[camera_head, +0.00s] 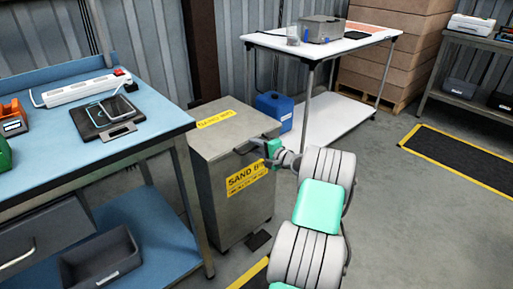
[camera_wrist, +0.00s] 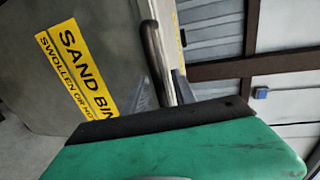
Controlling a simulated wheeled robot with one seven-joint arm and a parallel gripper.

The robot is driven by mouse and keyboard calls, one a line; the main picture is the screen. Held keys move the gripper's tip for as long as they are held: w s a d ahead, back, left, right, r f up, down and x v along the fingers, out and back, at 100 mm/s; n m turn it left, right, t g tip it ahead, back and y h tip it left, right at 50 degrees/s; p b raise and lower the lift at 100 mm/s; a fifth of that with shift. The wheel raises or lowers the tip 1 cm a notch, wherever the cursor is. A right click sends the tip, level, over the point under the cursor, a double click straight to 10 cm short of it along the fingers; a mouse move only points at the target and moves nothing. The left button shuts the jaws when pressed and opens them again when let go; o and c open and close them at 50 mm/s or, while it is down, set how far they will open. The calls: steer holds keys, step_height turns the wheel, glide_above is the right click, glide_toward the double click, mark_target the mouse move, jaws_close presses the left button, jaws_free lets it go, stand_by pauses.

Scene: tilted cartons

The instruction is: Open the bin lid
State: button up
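The sand bin (camera_head: 225,175) is a grey box standing on the floor, with a yellow label on its front. Its lid (camera_head: 239,126) lies flat and closed on top, with a yellow strip on it. My gripper (camera_head: 262,147) is at the bar handle on the lid's front edge. In the wrist view the dark handle (camera_wrist: 151,45) runs down between the two grey fingers of my gripper (camera_wrist: 164,92). The fingers are a little apart, and whether they press on the handle is not clear. The bin's label (camera_wrist: 77,70) shows at the left.
A blue workbench (camera_head: 150,137) stands close to the bin's left, with a power strip (camera_head: 87,89) on it. A white table (camera_head: 318,47) stands behind to the right, with a blue canister (camera_head: 274,110) beneath. Open floor lies to the right.

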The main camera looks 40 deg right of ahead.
jaws_close()
stand_by(1.1)
